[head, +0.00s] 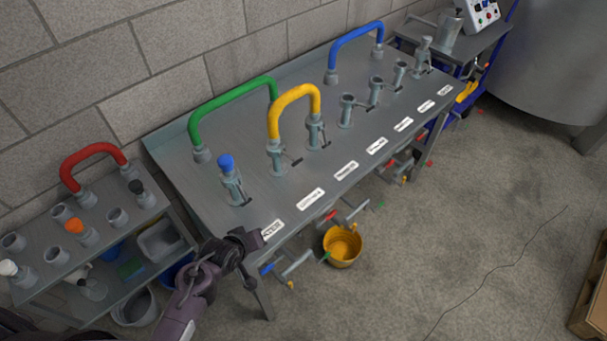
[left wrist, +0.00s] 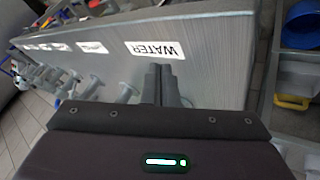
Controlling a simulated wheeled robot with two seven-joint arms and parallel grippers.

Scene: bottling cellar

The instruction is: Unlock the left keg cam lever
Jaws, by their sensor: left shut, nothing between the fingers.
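A grey steel bench (head: 215,125) carries a row of grey couplings with small dark cam levers. A white label lies in front of each; the nearest reads WATER (left wrist: 155,49), the others are too small to read, so I cannot tell which is the left keg. The nearest coupling (head: 233,188) wears a blue cap. The yellow hose (head: 293,95) joins the second (head: 277,160) and third (head: 316,133) couplings. My left gripper (head: 262,239) is at the bench's near front corner by the WATER label, clear of the levers. Its fingers (left wrist: 161,84) are shut and empty. My right gripper is out of view.
Green (head: 225,98) and blue (head: 352,37) hoses arch along the bench back. Valves with coloured handles stick out below the front edge, near a yellow bucket (head: 342,246). A lower cart (head: 95,240) with a red hose (head: 90,155) stands left. Floor ahead is open.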

